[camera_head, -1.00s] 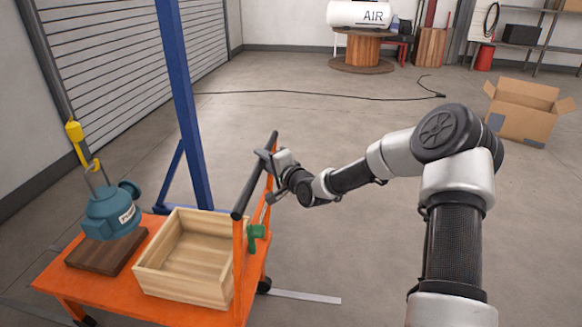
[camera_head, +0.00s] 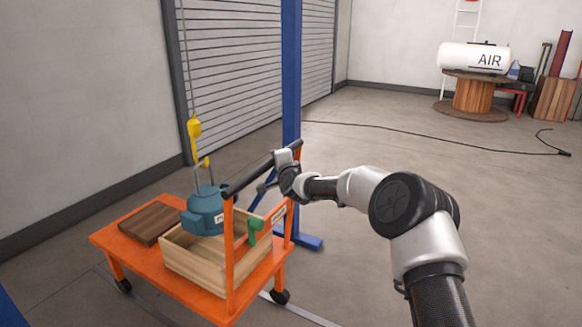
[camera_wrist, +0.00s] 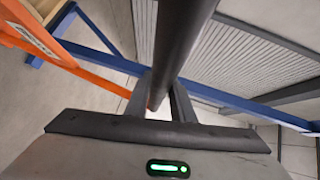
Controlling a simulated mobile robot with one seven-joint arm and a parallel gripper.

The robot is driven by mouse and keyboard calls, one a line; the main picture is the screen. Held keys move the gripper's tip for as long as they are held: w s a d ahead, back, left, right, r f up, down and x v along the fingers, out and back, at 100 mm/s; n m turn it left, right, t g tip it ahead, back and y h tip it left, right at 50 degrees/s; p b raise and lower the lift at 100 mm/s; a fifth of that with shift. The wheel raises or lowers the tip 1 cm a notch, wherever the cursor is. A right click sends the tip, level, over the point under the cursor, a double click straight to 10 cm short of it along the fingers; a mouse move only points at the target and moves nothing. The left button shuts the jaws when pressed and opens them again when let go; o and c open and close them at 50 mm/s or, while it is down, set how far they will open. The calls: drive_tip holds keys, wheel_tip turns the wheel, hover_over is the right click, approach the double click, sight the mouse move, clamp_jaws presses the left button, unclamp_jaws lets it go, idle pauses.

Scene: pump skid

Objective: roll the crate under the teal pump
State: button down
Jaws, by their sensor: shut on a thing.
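The teal pump (camera_head: 204,214) hangs from a yellow hook (camera_head: 195,130) on a chain. In the head view it overlaps the back left part of the open wooden crate (camera_head: 193,264); its exact height over the crate is hard to tell. The crate sits on an orange cart (camera_head: 122,255), next to the cart's handle end. My gripper (camera_head: 287,168) is shut on the cart's dark push bar (camera_head: 245,176), near its far end. In the wrist view the bar (camera_wrist: 182,45) runs between my fingers (camera_wrist: 163,102).
A dark wooden board (camera_head: 152,222) lies on the cart left of the crate. The floor to the right is open, with a cable (camera_head: 430,140) farther back.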

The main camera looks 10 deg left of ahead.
drive_tip(key=shift+w+a, duration=0.2)
drive_tip(key=shift+a, duration=0.4)
drive_tip(key=shift+w+a, duration=0.2)
drive_tip(key=shift+a, duration=0.4)
drive_tip(key=c, duration=1.5)
unclamp_jaws()
drive_tip(key=shift+c, duration=0.2)
drive_tip(key=p+v, duration=0.1)
drive_tip(key=v, duration=1.6)
drive_tip(key=shift+s, duration=0.25)
drive_tip(key=shift+d, duration=0.1)
